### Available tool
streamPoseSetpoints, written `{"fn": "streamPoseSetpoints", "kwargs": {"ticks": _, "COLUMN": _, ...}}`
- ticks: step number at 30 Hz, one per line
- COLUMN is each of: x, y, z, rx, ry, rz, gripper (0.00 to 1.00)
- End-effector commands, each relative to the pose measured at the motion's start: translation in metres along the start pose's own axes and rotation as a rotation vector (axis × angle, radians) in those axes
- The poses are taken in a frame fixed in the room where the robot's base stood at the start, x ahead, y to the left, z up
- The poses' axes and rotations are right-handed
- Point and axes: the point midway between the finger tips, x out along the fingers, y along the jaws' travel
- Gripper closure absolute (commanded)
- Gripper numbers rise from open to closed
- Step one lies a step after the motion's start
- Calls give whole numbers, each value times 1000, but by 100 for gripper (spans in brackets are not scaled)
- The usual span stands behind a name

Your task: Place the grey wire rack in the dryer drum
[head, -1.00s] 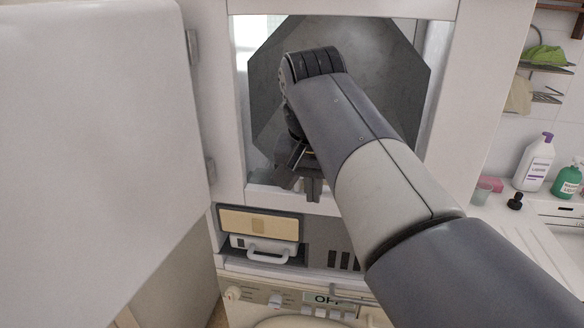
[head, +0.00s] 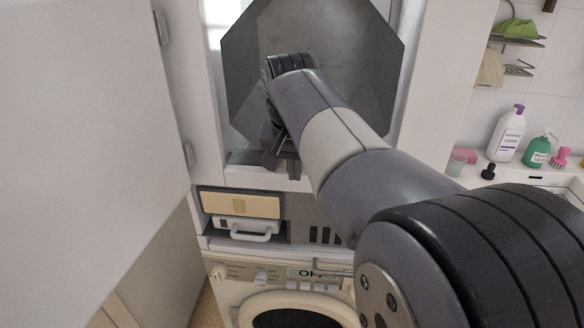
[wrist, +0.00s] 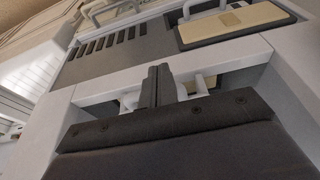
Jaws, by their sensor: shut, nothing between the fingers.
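The dryer drum (head: 345,60) is a dark grey, octagonal hollow inside a white framed opening in the head view. My gripper (head: 285,168) is low in front of the opening, by its bottom edge, pointing downward. In the wrist view my gripper (wrist: 157,84) has its two dark fingers together with nothing between them. I cannot make out a grey wire rack in either view. My arm hides part of the drum.
A white door (head: 80,130) stands open at the left. Below the opening are a drawer panel (head: 240,204) and a washing machine (head: 285,290) with a display. At right, a white bottle (head: 507,135) and a green bottle (head: 537,152) stand on the counter.

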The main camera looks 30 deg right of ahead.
Motion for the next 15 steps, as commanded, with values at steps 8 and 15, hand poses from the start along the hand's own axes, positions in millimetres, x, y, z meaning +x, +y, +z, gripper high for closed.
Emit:
{"fn": "streamPoseSetpoints", "kwargs": {"ticks": 8, "x": 8, "y": 0, "z": -41, "rx": 2, "ry": -3, "rz": 2, "gripper": 100}}
{"fn": "streamPoseSetpoints", "kwargs": {"ticks": 15, "x": 17, "y": 0, "z": -63, "rx": 1, "ry": 0, "rz": 1, "gripper": 100}}
